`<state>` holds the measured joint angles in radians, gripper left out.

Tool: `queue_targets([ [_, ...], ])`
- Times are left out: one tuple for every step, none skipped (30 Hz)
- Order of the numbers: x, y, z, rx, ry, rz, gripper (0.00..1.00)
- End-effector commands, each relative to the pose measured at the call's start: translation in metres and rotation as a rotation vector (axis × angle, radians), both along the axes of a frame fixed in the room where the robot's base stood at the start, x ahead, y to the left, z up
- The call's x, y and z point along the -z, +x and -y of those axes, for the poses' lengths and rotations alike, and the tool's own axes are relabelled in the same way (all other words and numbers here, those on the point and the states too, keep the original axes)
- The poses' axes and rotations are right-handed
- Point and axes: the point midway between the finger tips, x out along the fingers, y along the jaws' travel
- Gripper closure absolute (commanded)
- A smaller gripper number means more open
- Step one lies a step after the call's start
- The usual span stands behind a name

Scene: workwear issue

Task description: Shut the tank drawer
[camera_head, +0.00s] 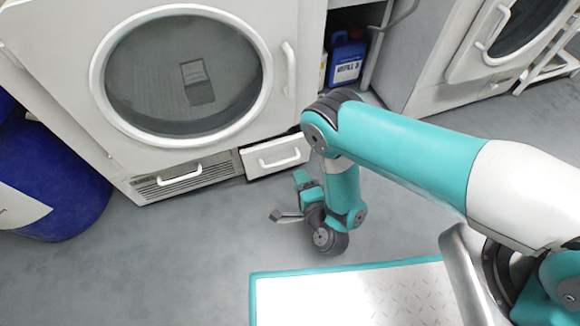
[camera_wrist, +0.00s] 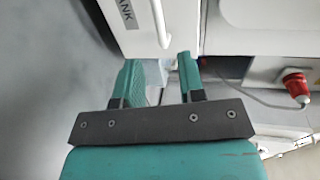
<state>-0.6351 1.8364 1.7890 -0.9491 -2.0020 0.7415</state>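The tank drawer (camera_head: 262,156) is a white front with a bar handle (camera_head: 280,160), low on the right of the white machine. It stands a little out from the machine, with a dark gap along its top. In the wrist view the drawer front (camera_wrist: 118,35) carries a label of which "ANK" shows, and its handle (camera_wrist: 160,20) runs beside the label. My gripper (camera_head: 290,200) is low in front of the drawer, apart from the handle in the head view. In the wrist view its two teal fingers (camera_wrist: 158,65) are spread with nothing held between them.
A machine with a round glass door (camera_head: 185,75) rises above the drawer; a vented panel (camera_head: 180,180) with a handle is left of it. A blue drum (camera_head: 50,180) stands left. A blue canister (camera_head: 346,60) sits on the right. A red plug (camera_wrist: 296,85) shows in the wrist view. The floor ahead is clear.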

Motion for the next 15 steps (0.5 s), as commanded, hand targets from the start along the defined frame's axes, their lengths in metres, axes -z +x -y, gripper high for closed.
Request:
queue_targets([
  [0.008,0.003,0.0,0.001,0.001,0.001,0.63],
  [0.008,0.004,-0.001,0.001,0.001,0.002,0.63],
  [0.008,0.005,0.0,0.001,0.0,0.001,0.63],
  [0.009,0.014,-0.002,0.005,0.004,0.004,0.63],
  [0.011,0.021,-0.004,0.006,0.005,0.004,0.63],
  [0.012,0.03,-0.006,0.006,0.004,0.005,0.63],
  [0.013,0.037,-0.008,0.005,0.006,0.005,0.63],
  [0.016,0.042,-0.01,0.006,0.004,0.003,0.63],
  [0.018,0.05,-0.012,0.006,0.004,0.002,0.63],
  [0.018,0.055,-0.014,0.005,0.005,0.002,0.63],
  [0.019,0.06,-0.015,0.003,0.003,0.002,0.63],
  [0.02,0.065,-0.017,0.003,0.002,0.002,0.63],
  [0.021,0.068,-0.018,0.004,0.003,0.0,0.63],
  [0.021,0.071,-0.019,0.004,0.003,0.0,0.63],
  [0.021,0.075,-0.02,0.004,0.003,0.0,0.63],
])
